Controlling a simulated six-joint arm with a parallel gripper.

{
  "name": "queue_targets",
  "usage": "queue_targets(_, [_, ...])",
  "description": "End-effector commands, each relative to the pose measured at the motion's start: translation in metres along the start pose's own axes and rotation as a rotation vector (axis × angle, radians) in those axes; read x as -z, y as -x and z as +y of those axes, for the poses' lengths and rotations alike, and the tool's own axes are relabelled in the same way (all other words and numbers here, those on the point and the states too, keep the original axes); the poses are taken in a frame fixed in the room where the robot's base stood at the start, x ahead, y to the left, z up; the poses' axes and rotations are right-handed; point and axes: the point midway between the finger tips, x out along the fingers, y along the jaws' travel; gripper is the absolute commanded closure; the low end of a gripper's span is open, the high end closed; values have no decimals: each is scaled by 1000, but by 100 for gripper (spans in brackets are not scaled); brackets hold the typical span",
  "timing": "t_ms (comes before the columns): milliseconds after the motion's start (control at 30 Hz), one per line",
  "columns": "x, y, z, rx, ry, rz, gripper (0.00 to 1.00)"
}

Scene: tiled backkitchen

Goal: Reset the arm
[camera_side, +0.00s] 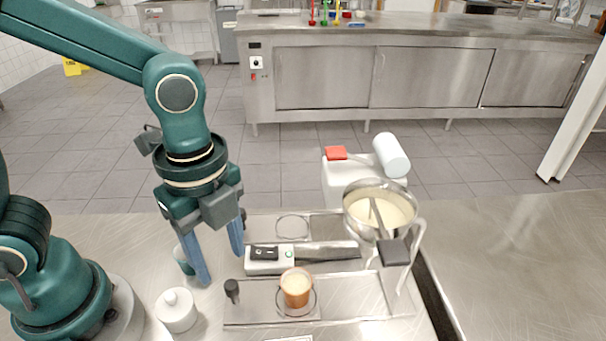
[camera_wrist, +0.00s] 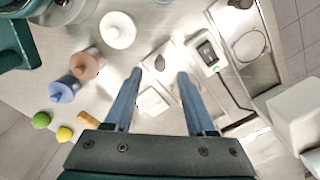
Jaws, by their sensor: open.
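My gripper (camera_side: 221,266) points down, left of the metal stand, with its two blue fingers apart and nothing seen between them. In the wrist view my gripper (camera_wrist: 160,74) also shows a clear gap between its fingertips, above the steel worktop (camera_wrist: 203,88). An amber cup with pale contents (camera_side: 296,288) stands on the stand's small round plate, right of my gripper and apart from it. A steel bowl of cream-coloured mix (camera_side: 407,207) sits at the right with a dark-ended utensil in it.
A white lidded jar (camera_side: 176,312) stands close to my gripper's left. A switch box (camera_side: 268,259) is to its right. The wrist view shows a pink jar (camera_wrist: 86,65), a blue jar (camera_wrist: 65,90), a green fruit (camera_wrist: 41,120) and a yellow fruit (camera_wrist: 65,134) at the left.

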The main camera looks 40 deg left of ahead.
Motion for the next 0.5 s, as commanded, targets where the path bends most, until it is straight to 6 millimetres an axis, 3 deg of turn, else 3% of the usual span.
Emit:
queue_targets(167, [-15, 24, -10, 111, 99, 40, 44])
queue_targets(233, [-26, 36, -12, 174, 213, 64, 44])
queue_targets(500, [-63, 68, 1, 387, 917, 223, 44])
